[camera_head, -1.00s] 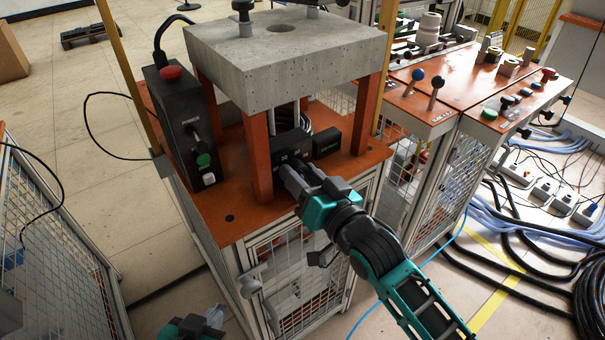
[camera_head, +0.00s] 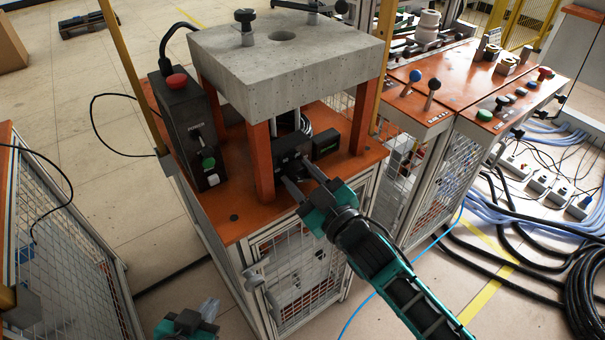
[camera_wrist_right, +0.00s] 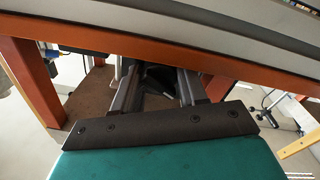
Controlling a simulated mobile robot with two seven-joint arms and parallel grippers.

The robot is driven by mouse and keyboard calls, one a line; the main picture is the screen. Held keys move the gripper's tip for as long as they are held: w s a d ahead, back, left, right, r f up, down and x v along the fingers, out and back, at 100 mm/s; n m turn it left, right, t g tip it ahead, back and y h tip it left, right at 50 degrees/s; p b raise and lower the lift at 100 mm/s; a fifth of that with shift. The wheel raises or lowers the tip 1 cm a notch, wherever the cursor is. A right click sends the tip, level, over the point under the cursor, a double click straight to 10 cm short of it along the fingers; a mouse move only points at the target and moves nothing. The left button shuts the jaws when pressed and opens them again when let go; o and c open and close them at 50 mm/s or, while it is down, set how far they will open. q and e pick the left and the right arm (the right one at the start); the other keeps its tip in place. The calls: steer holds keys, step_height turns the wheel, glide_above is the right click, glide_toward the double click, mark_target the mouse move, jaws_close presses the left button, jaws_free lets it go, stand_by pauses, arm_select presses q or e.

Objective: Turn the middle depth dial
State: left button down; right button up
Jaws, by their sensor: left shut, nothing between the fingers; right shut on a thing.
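The black control box (camera_head: 289,146) stands on the orange tabletop under the concrete block, between the front legs. My right gripper (camera_head: 294,170) reaches its front face from the lower right. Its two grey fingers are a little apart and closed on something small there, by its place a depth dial. The dial is hidden by the fingers, and I cannot tell which dial it is. In the right wrist view, the fingers (camera_wrist_right: 158,78) point under an orange-brown beam towards a dark area. My left gripper (camera_head: 206,312) is at the bottom edge, low, shut and empty, away from the box.
A black box with a green display (camera_head: 326,142) stands right of the control box. Orange legs (camera_head: 260,162) support the concrete block (camera_head: 285,62) close above my right gripper. A switch box with a red button (camera_head: 176,82) stands at left. Cables (camera_head: 500,262) cover the floor at right.

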steer(key=shift+a+r+n, duration=0.15)
steer(key=shift+r+n, duration=0.15)
steer(key=shift+n, duration=0.3)
steer(key=o, duration=1)
steer(key=shift+f, duration=0.15)
steer(key=shift+o, duration=0.2)
steer(key=shift+s+f, duration=0.1)
